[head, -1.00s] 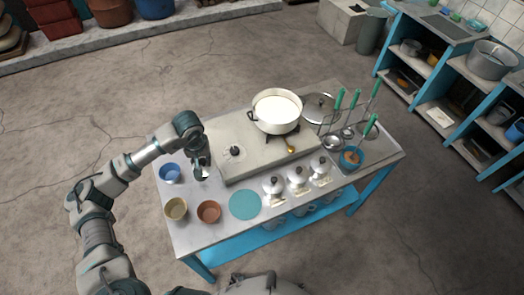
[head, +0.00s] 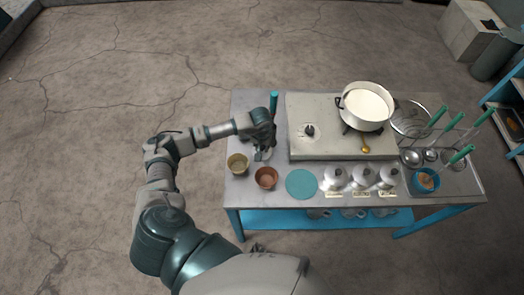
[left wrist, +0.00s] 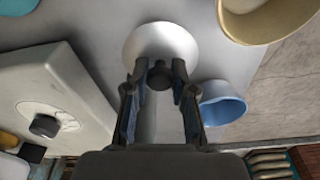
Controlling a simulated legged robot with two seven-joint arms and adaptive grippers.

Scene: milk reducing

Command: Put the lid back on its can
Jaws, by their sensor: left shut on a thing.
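My left gripper (left wrist: 158,78) is shut on the dark knob of a round pale metal lid (left wrist: 160,40) in the left wrist view. In the head view the left gripper (head: 261,152) is at the left end of the table, left of the stove, and mostly hides the lid. Three silver cans stand in a row along the front: left can (head: 335,178), middle can (head: 363,178) and right can (head: 389,177). Which can belongs to the held lid is not clear. My right gripper is not in view.
A blue bowl (left wrist: 224,108) is close beside the gripper. The stove (head: 300,145) bears a white pot (head: 366,106). A green handle (head: 273,104) stands behind the gripper.

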